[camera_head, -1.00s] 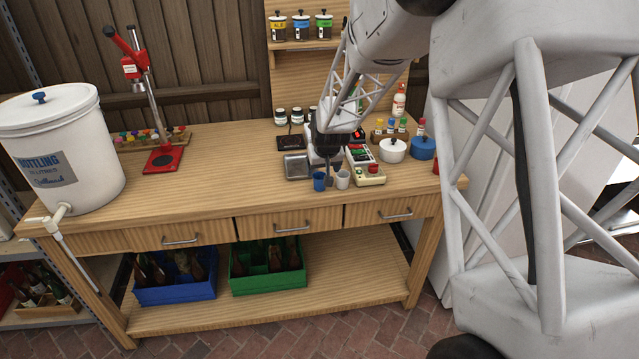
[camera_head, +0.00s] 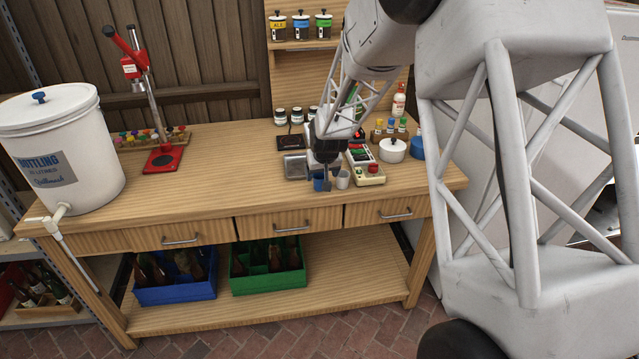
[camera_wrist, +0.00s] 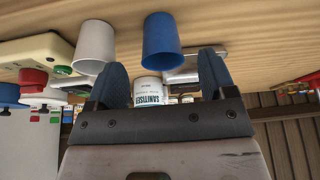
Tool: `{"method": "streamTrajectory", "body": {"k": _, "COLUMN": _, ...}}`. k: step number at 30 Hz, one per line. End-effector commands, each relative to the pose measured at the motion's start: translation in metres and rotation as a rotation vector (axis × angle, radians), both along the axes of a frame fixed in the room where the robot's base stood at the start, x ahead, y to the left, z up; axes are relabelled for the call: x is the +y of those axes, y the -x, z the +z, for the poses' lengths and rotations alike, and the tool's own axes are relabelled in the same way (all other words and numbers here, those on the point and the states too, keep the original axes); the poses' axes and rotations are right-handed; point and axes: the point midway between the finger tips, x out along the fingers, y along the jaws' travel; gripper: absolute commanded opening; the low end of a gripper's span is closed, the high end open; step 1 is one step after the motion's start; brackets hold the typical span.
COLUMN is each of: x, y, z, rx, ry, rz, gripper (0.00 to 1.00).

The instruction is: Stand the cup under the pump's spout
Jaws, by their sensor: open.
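A blue cup (camera_head: 319,184) and a pale grey cup (camera_head: 342,180) stand side by side near the front edge of the bench. In the wrist view, which is upside down, the blue cup (camera_wrist: 162,42) shows just past my fingertips, between their lines, and the grey cup (camera_wrist: 95,46) is to the left. My gripper (camera_head: 326,181) is open and low at the blue cup, covering part of it in the head view. No grip on it shows. A white container labelled sanitiser (camera_wrist: 148,90) shows beyond, between my fingers. I cannot make out the pump's spout.
A cream box with a red knob (camera_head: 370,175) stands right of the grey cup. A metal tray (camera_head: 295,166) is to the left, and a white lidded pot (camera_head: 392,150) to the right.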

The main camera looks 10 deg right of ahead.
Motion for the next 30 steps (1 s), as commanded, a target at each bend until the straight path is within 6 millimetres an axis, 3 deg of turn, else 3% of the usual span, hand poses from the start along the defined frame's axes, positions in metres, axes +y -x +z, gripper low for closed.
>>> {"method": "streamTrajectory", "body": {"k": 18, "x": 0.003, "y": -0.018, "z": -0.044, "rx": -0.001, "ry": 0.000, "rz": 0.000, "gripper": 0.77}}
{"method": "streamTrajectory", "body": {"k": 30, "x": 0.003, "y": -0.019, "z": -0.047, "rx": -0.001, "ry": 0.000, "rz": 0.000, "gripper": 0.77}}
